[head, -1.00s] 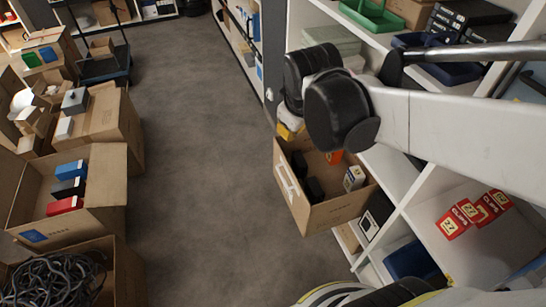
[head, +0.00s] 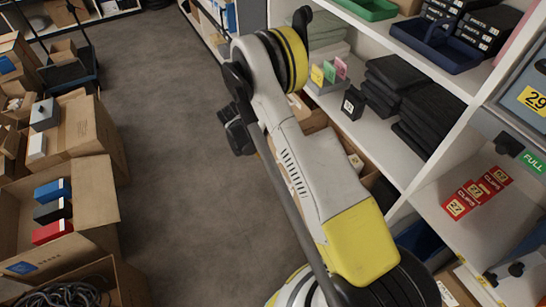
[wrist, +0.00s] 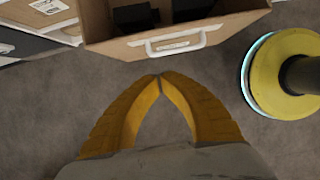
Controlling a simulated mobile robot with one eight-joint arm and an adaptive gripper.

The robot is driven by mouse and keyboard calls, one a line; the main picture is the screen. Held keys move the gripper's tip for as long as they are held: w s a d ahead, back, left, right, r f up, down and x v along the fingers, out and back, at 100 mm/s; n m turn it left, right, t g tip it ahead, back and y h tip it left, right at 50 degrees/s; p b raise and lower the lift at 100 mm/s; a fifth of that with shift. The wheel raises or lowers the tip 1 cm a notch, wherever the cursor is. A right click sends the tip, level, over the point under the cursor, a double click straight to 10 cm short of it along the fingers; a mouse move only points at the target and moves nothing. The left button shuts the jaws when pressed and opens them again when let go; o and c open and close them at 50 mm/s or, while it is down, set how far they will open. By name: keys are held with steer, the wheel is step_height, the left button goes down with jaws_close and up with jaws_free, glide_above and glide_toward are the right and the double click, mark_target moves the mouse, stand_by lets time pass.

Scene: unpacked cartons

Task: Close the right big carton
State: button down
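A brown open carton stands on the floor beside the shelf. In the wrist view its front wall (wrist: 120,47) and white handle (wrist: 176,43) are at the top, with dark items inside. In the head view my arm covers most of this carton (head: 313,122). No lid over its opening shows. My gripper (wrist: 158,76) has yellow fingers whose tips meet, with nothing visible between them. The tips appear just in front of the carton's handle; I cannot tell whether they touch it. The gripper's fingers are hidden in the head view.
Several open cartons line the left, including one with blue, black and red boxes (head: 78,233) and one with cables (head: 125,282). Grey floor (head: 195,190) between is clear.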

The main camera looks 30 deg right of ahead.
steer(key=b, duration=0.4)
glide_toward(276, 162)
step_height(276, 162, down, 6)
steer(key=s, duration=0.2)
steer(key=d+b, duration=0.1)
steer(key=d, duration=0.1)
steer(key=shift+d, duration=0.25)
steer(key=shift+d+r+b, duration=0.25)
steer(key=shift+d+b, duration=0.15)
steer(key=shift+d, duration=0.4)
steer(key=shift+d, duration=0.1)
